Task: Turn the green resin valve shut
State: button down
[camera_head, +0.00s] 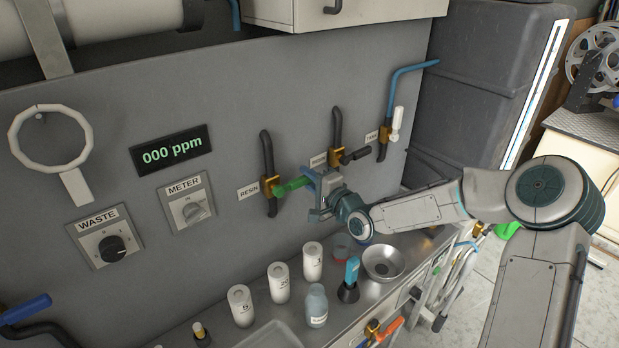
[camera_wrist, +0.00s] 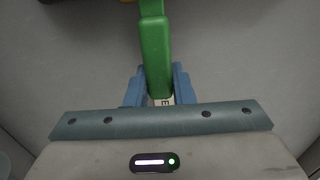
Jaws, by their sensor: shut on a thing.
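The green resin valve handle (camera_head: 292,186) sticks out to the right from a brass valve body (camera_head: 270,188) on a black pipe, beside the RESIN label (camera_head: 248,190). My gripper (camera_head: 318,187) is at the free end of the handle. In the wrist view the green handle (camera_wrist: 154,55) runs down between the blue fingers of my gripper (camera_wrist: 157,88), which are shut on it. Part of the handle's end is hidden by the fingers in the head view.
A black-handled valve (camera_head: 355,155) and a white-handled valve (camera_head: 396,124) are on the wall to the right. Below, the counter holds several white canisters (camera_head: 279,283), a bottle (camera_head: 316,306), a blue-handled tool (camera_head: 350,280) and a metal bowl (camera_head: 383,263).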

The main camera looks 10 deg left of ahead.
jog(key=shift+s+f, duration=0.1)
jog(key=c, duration=1.2)
grip_release()
jog(key=shift+a, duration=0.1)
jog(key=shift+c, duration=0.2)
jog(key=shift+s+d, duration=0.25)
jog(key=shift+d, duration=0.2)
jog(key=b+v, duration=0.1)
jog(key=v, duration=1.1)
jog(key=shift+s+d+b, duration=0.25)
jog(key=shift+s+b, duration=0.1)
jog(key=shift+b, duration=0.05)
